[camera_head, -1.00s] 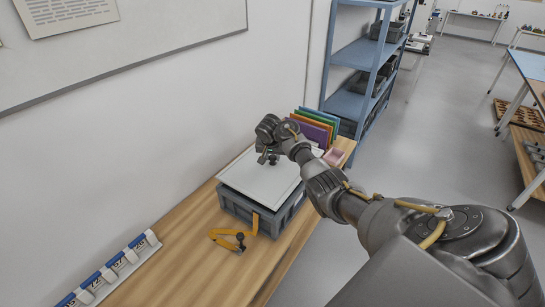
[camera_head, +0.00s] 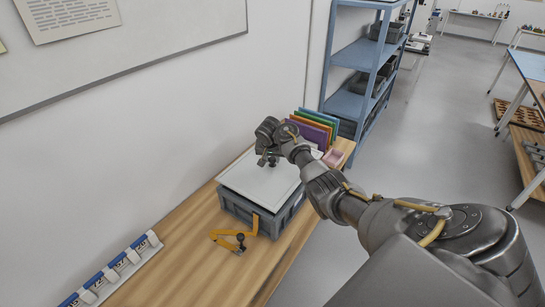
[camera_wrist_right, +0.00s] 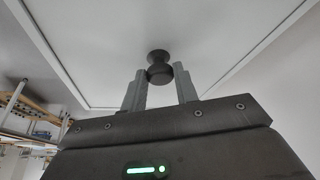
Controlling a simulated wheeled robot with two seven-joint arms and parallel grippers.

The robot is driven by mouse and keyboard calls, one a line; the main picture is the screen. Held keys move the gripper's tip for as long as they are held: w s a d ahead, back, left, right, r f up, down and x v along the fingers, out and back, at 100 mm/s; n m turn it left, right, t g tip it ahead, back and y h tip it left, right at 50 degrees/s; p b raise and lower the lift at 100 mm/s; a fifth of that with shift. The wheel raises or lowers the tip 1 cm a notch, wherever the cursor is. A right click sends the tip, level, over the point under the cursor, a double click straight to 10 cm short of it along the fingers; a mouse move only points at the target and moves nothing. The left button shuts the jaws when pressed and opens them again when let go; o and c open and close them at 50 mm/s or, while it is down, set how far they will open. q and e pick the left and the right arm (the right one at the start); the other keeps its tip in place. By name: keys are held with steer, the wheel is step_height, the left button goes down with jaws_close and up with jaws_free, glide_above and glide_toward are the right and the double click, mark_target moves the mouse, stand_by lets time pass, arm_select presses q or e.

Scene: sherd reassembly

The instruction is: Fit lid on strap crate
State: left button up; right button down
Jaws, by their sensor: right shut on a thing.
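The flat light-grey lid (camera_head: 252,184) lies over the grey crate (camera_head: 241,208) on the wooden bench, roughly lined up with it. Whether it is fully seated all round I cannot tell. My right gripper (camera_head: 267,161) is above the lid's middle, shut on its dark round knob. The knob (camera_wrist_right: 158,70) shows between the two fingers in the right wrist view, with the lid's pale surface and raised rim around it. A yellow-orange strap (camera_head: 255,224) hangs from the crate's front side, its loose end on the bench near a dark buckle part (camera_head: 240,240). My left gripper is not in view.
Coloured upright folders (camera_head: 312,128) and a pink item (camera_head: 334,158) stand behind the crate. A rack of blue-and-white items (camera_head: 120,262) lies along the wall at the front left. The bench (camera_head: 190,262) is bare between rack and strap.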

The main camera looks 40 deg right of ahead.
mark_target(272, 164)
steer(key=shift+f, duration=0.2)
stand_by(0.6)
steer(key=shift+f+b, duration=0.75)
steer(key=shift+f, duration=0.25)
steer(key=shift+f, duration=0.4)
steer(key=shift+f+b, duration=0.35)
stand_by(0.4)
steer(key=c, duration=1)
jaws_free()
steer(key=shift+f, duration=0.1)
steer(key=shift+a, duration=0.1)
